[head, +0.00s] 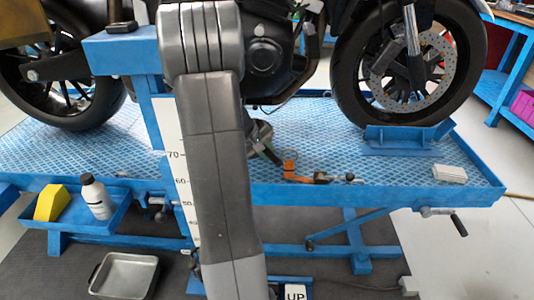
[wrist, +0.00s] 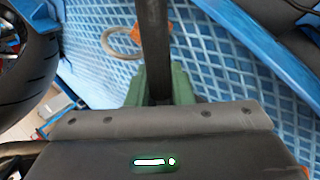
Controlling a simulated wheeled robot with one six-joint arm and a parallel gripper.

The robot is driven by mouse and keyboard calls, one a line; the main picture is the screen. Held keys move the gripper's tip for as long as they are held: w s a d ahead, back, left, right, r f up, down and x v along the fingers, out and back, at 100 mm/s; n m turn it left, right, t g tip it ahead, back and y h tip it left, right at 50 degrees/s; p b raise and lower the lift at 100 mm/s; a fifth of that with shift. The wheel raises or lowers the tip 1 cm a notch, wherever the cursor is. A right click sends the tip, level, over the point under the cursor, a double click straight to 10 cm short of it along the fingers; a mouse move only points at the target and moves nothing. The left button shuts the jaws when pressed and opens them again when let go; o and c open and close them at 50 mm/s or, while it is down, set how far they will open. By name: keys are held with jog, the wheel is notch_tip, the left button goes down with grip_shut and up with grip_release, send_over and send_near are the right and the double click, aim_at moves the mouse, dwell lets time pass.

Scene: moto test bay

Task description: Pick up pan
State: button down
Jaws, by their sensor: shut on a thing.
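A shallow silver metal pan (head: 148,278) lies on the dark floor mat at the lower left of the head view, below the blue side tray. It looks empty. My gripper (head: 266,150) is well away from it, up and to the right, above the blue lift platform. In the wrist view the green fingers of my gripper (wrist: 161,90) are shut on a dark bar (wrist: 153,40), which runs up out of the frame. The same dark bar (head: 273,157) shows small in the head view. The pan is not in the wrist view.
The blue lift platform (head: 400,185) carries a motorcycle; an orange tool (head: 305,178), a ring (head: 291,155) and a white block (head: 450,172) lie on it. The blue side tray (head: 75,222) holds a white bottle (head: 97,198) and a yellow block (head: 52,203).

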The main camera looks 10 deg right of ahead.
jog(key=s+r, duration=0.1)
jog(key=s, duration=2.5)
jog(key=shift+d+r, duration=0.2)
jog(key=shift+d, duration=0.05)
dwell(0.9)
